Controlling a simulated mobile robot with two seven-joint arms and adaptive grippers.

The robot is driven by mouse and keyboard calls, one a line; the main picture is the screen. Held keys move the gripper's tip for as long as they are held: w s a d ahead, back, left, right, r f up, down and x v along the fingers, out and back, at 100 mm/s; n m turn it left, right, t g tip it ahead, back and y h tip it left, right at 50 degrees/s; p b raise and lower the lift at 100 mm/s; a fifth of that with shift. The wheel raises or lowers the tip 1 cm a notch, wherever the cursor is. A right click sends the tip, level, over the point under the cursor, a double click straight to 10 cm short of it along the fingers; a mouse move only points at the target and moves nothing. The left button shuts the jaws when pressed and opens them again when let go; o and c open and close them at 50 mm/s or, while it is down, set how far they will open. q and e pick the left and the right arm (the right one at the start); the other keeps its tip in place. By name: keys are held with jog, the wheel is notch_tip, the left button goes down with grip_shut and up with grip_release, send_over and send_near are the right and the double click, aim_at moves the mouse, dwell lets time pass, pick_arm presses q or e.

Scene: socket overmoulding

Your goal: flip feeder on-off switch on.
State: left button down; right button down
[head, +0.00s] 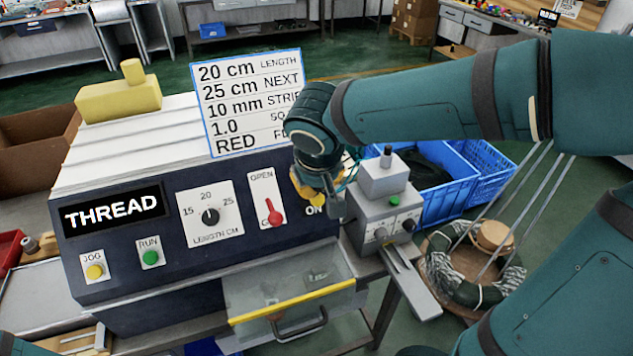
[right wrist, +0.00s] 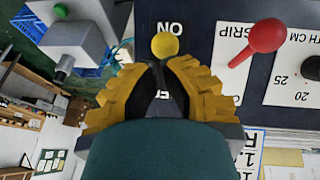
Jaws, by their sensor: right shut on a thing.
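The feeder (head: 130,270) is a dark-fronted machine with a white top and a THREAD display. Its on-off switch shows in the right wrist view as a yellow knob (right wrist: 165,44) just beside the upside-down ON label (right wrist: 170,28). My right gripper (head: 312,198) is at the right end of the feeder's front and hides the switch in the head view. In the right wrist view its yellow fingers (right wrist: 166,62) are closed around the switch, with the knob at their tips. Part of another label shows between the fingers. I cannot tell the lever's exact position. My left gripper is not in view.
A red-knobbed lever (head: 275,213) and a length dial (head: 210,216) are left of the gripper. A small grey machine (head: 380,210) with a green button stands close on the right. A clear yellow-edged cover (head: 290,295) is below. Blue crates (head: 450,190) stand behind.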

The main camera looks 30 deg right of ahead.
jog(key=shift+w, duration=0.2)
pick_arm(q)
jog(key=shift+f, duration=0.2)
pick_arm(e)
jog(key=shift+w+d+f, duration=0.15)
jog(key=shift+w+d, duration=0.05)
jog(key=shift+w, duration=0.4)
